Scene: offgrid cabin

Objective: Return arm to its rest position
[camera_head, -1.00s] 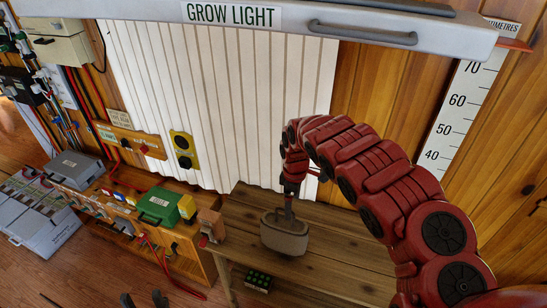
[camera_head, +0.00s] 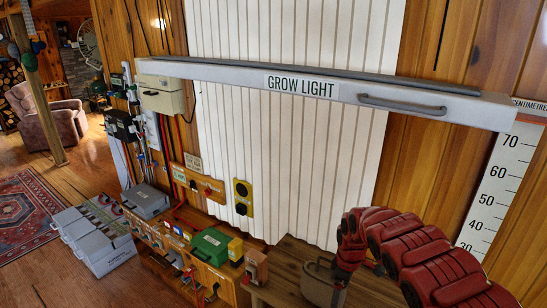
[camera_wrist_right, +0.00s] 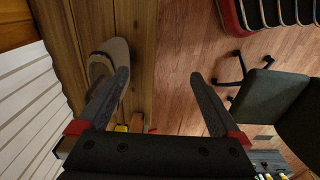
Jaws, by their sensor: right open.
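My right arm (camera_head: 430,262) comes in from the lower right of the head view, red and segmented. Its gripper end is low in the picture, in front of a grey-brown tub (camera_head: 318,284) on the wooden bench. In the right wrist view my right gripper (camera_wrist_right: 160,77) is open, with two dark fingers apart and nothing between them. The tub (camera_wrist_right: 107,58) shows there beyond the left finger. Whether the finger touches the tub is hard to tell. My left gripper is not in view.
The grow light bar (camera_head: 330,88) spans above the bench. A measuring board (camera_head: 497,190) stands at right. A green box (camera_head: 210,246) and sockets are left of the bench. In the wrist view, a dark chair (camera_wrist_right: 250,95) stands on the floor to the right.

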